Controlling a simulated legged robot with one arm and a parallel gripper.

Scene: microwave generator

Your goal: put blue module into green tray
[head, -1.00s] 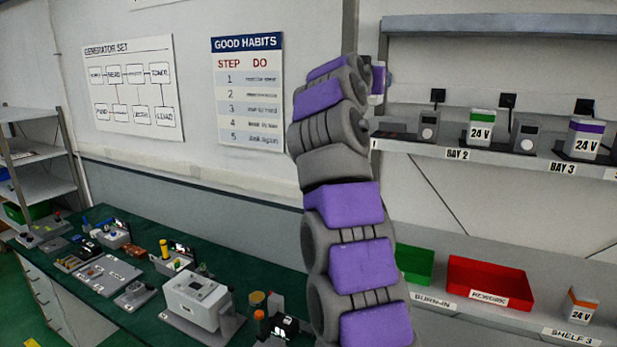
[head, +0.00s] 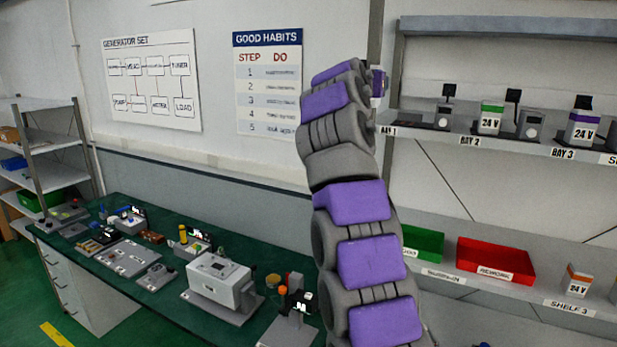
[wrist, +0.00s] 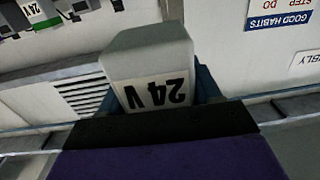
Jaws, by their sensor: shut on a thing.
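In the wrist view, the blue module (wrist: 150,68) is a pale grey block with a "24 V" label that appears upside down. Dark blue shows beside its lower part. My gripper (wrist: 160,124) is shut on it and holds it in the air, clear of the shelf.
A red rework tray (head: 496,259) stands right of the green tray, with an orange-topped module (head: 578,280) further right. The upper shelf (head: 500,142) holds green- and purple-topped modules and small grey devices. A green bench (head: 245,263) with several devices lies to the left.

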